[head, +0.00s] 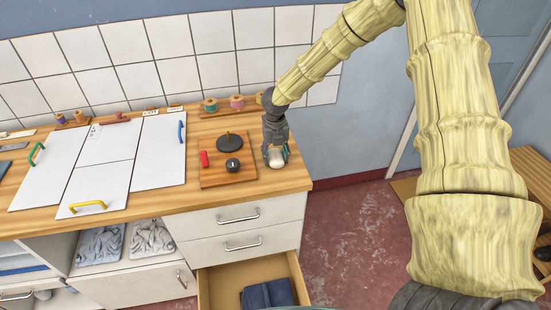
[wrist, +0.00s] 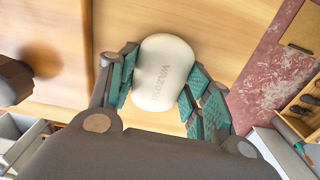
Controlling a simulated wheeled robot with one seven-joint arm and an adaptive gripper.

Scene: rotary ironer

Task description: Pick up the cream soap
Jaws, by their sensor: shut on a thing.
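The cream soap (wrist: 163,72) is a rounded, pale block with lettering on its face. In the wrist view it sits between the two green-padded fingers of my gripper (wrist: 165,90), which is shut on it. In the head view the soap (head: 276,162) shows at the fingertips of my gripper (head: 275,154), over the right end of the wooden counter (head: 220,195). My fingers hide part of its sides. I cannot tell whether the soap touches the counter.
Left of my gripper is a wooden board (head: 215,177) with a black knob (head: 233,165), a dark disc and a red piece. White panels (head: 157,150) with coloured handles lie further left. Spools (head: 237,102) stand behind. An open drawer (head: 225,285) holding dark cloth juts out below.

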